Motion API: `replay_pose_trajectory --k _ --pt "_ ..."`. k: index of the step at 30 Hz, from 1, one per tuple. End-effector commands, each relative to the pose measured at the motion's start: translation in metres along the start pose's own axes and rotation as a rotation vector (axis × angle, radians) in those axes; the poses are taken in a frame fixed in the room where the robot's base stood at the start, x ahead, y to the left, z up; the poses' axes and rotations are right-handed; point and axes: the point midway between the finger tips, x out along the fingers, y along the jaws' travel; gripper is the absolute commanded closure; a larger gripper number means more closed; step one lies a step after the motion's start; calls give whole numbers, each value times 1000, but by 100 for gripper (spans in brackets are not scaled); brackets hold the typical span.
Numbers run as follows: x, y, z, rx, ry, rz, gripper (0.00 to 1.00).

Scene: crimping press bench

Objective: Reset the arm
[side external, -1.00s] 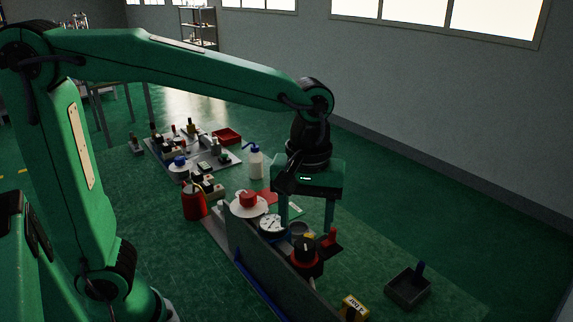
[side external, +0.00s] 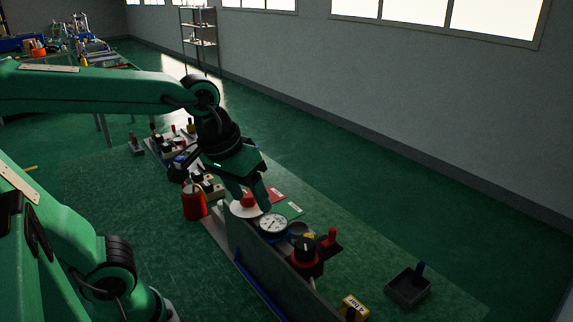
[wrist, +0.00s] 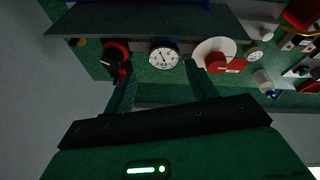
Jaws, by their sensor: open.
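My gripper (side external: 253,202) is open with nothing between its fingers. In the side view it hangs tilted above the bench, its fingertips overlapping the red button on a white disc (side external: 240,210) and close to the round white dial gauge (side external: 273,223). In the wrist view my two fingers (wrist: 159,66) are spread wide, with the gauge (wrist: 163,56) showing between their tips. I cannot tell the exact gap between the fingers and the things below.
A grey panel (side external: 262,262) stands along the bench front. A red and black knob (side external: 304,255) is right of the gauge. A red canister (side external: 193,202) stands left. A dark tray (side external: 406,290) and a yellow block (side external: 353,306) lie at right.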

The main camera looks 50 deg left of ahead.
Motion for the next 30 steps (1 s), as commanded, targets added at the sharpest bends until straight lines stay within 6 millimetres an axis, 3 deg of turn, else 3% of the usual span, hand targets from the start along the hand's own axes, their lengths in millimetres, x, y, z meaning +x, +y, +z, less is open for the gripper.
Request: replay_pose_trajectory --k 3,10,30 --pt "-3 -17 9 86 67 2 43" --pt "-3 -37 21 219 151 -14 43" --pt "-3 -41 24 256 170 -21 43"
